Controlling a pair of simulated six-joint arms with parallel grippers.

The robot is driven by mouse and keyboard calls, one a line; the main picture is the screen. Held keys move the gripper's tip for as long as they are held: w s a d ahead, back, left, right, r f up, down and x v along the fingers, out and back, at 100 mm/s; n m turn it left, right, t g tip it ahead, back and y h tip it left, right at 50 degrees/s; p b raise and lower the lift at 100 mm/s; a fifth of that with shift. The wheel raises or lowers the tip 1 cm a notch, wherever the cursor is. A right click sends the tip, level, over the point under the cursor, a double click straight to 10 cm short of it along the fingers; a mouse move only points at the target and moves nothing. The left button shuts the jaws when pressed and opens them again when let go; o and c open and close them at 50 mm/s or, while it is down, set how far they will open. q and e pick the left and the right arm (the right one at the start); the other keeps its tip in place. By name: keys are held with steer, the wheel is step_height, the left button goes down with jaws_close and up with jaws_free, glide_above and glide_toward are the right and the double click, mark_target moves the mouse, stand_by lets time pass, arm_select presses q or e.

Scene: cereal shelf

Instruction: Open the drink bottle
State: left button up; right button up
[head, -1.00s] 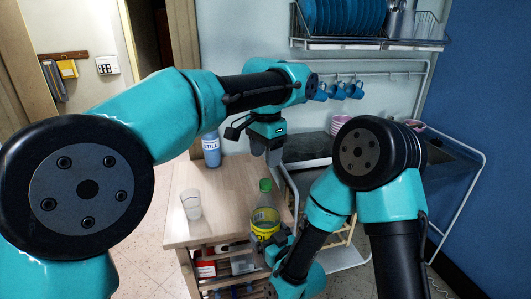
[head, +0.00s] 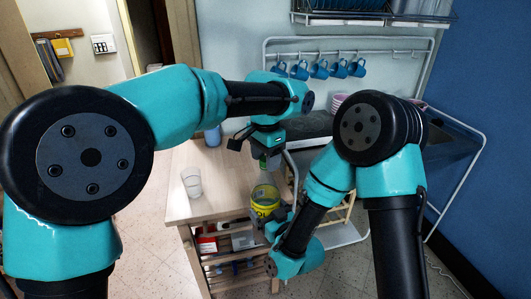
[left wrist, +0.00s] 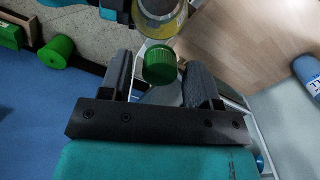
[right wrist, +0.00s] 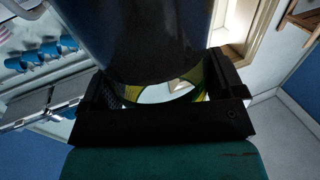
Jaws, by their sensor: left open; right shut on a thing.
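The drink bottle has a yellow label (head: 265,197) and stands upright above the wooden table. Its green cap (left wrist: 160,64) shows in the left wrist view. My left gripper (head: 266,150) is open above the bottle. In the left wrist view its two fingers (left wrist: 158,72) stand on either side of the cap, with a gap on both sides. My right gripper (head: 272,222) is shut around the bottle's body at the label. In the right wrist view the bottle (right wrist: 180,90) sits between the fingers and is largely hidden by dark parts in front.
A clear cup (head: 191,182) stands at the table's left side. A blue bottle (head: 212,136) stands behind it, partly covered by my left arm. The wooden table (head: 220,185) is clear between cup and drink bottle. Blue mugs (head: 319,70) hang on a rack behind.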

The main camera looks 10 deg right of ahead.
arm_select(q)
steer(key=shift+c, duration=0.4)
steer(key=c, duration=0.9)
steer(key=shift+r, duration=0.7)
steer(key=shift+r, duration=0.35)
steer(key=shift+r, duration=0.2)
stand_by(0.4)
steer(key=shift+r, duration=1.9)
